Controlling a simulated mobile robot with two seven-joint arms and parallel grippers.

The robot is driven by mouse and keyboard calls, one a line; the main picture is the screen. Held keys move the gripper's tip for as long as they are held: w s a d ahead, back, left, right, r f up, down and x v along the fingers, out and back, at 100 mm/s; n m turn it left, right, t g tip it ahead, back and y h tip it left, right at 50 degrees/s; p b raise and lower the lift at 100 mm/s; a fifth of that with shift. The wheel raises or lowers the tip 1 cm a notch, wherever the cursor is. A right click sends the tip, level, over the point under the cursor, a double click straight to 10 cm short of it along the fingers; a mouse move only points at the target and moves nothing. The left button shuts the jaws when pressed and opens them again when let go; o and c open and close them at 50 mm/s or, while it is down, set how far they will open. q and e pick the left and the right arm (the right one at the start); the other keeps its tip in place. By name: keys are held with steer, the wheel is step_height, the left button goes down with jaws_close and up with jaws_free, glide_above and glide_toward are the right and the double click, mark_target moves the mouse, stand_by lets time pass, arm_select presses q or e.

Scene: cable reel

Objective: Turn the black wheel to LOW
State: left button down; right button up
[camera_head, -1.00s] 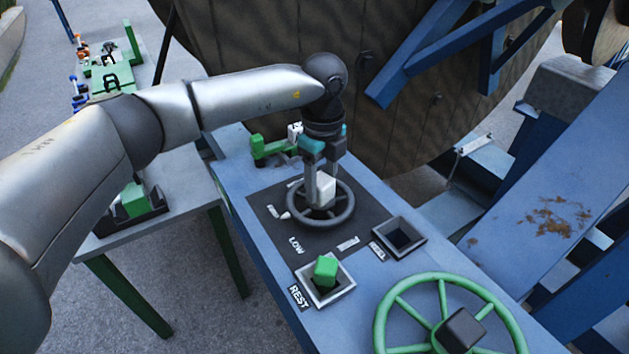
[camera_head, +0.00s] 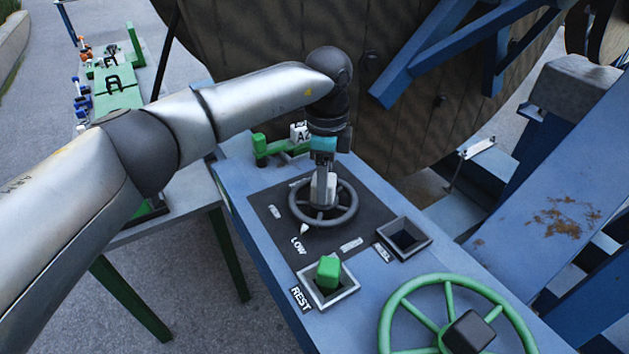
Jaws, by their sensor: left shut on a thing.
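The black wheel (camera_head: 351,211) lies flat on a dark plate on the blue console. A pale block (camera_head: 331,186) stands at its centre. My left gripper (camera_head: 323,194) points straight down over the wheel's centre and is shut on this block; the fingers hide part of it. A white pointer (camera_head: 304,229) at the wheel's near-left rim points toward the LOW label (camera_head: 299,246), just beyond its tip. My right gripper is not in view.
A green block (camera_head: 328,270) sits in a square socket by the REST label (camera_head: 300,299). An empty dark socket (camera_head: 405,237) lies to the right. A green handwheel (camera_head: 455,315) is at the front right. A green lever (camera_head: 260,146) stands behind the black wheel, near my wrist.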

arm_select(q)
steer(key=shift+a+r, duration=0.1)
steer(key=shift+c, duration=1.2)
jaws_free()
step_height(320, 180, up, 15)
steer(key=b, duration=0.1)
